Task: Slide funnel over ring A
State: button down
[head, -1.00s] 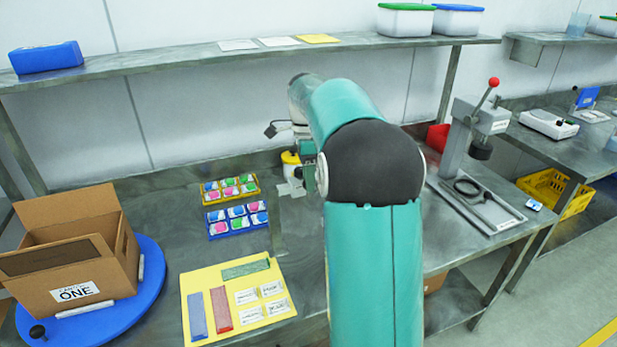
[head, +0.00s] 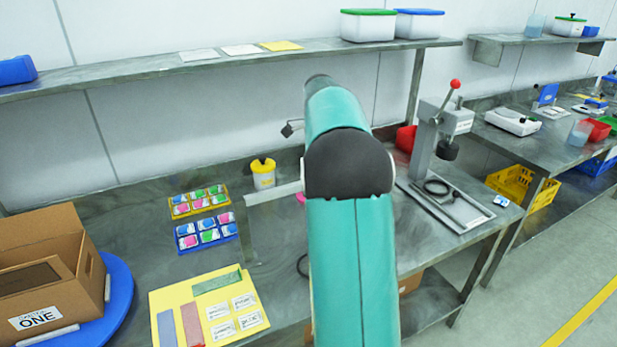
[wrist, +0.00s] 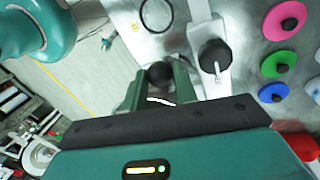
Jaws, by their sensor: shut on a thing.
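In the wrist view my gripper (wrist: 160,88) has its two fingers around a round black knob (wrist: 160,73) and is shut on it. What the knob belongs to is mostly hidden by the fingers. Just right of it, apart from the fingers, a pale bar (wrist: 207,80) carries a second black knob (wrist: 215,55). Pink (wrist: 284,21), green (wrist: 275,65) and blue (wrist: 273,93) discs with black knobs lie further right. I cannot make out which part is the funnel or ring A. In the head view my arm hides the gripper; a pale bar (head: 272,193) shows left of it.
A yellow-lidded pot (head: 263,174) stands behind the pale bar. Two trays of small packs (head: 199,200) (head: 207,232) and a yellow mat (head: 164,298) lie left. A carton (head: 40,270) sits on a blue turntable (head: 118,300). A lever press (head: 424,145) stands right of my arm.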

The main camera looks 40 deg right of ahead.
jog(key=shift+s+d, duration=0.2)
jog(key=shift+d, duration=0.65)
jog(key=shift+s+d, duration=0.25)
jog(key=shift+d, duration=0.55)
jog(key=shift+s+d, duration=0.2)
jog(key=shift+d, duration=0.65)
